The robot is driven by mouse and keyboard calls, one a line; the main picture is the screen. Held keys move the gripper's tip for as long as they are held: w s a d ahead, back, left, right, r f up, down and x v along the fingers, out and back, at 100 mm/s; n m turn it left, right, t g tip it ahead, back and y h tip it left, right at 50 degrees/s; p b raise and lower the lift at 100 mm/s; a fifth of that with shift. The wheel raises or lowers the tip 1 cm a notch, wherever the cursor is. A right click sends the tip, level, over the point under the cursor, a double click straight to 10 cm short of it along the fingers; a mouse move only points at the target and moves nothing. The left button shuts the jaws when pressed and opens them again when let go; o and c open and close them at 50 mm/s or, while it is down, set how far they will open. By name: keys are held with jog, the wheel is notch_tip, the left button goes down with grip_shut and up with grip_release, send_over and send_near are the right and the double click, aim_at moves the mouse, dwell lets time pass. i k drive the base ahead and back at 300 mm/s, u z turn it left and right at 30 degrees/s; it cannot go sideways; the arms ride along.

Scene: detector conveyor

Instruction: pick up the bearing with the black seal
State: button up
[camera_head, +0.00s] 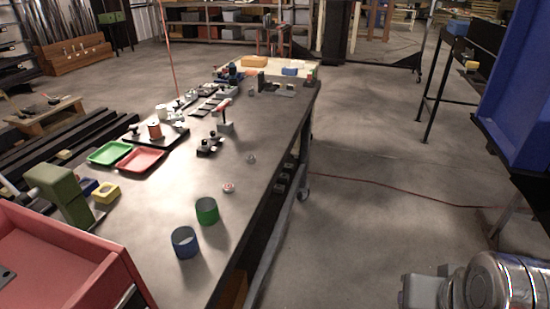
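A small round ring-like piece (228,187), pale with a reddish centre, lies on the grey table (165,235) behind the green cup. A smaller grey round piece (251,158) lies farther back near the table's right edge. Either may be a bearing, but both are too small to tell a seal colour, so I cannot pick out the black-sealed bearing. Metal parts of my arm show at the bottom right, away from the table. My gripper's fingers are not in view.
A blue cup (186,242) and a green cup (207,211) stand near the front. A green tray (109,152), a red tray (141,159) and a green upright device (62,192) line the left. A red bin (70,262) fills the lower left. Floor right of the table is open.

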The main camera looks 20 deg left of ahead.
aim_at(250, 159)
jog(key=z, duration=0.85)
jog(key=i, duration=2.6)
jog(key=u, duration=1.3)
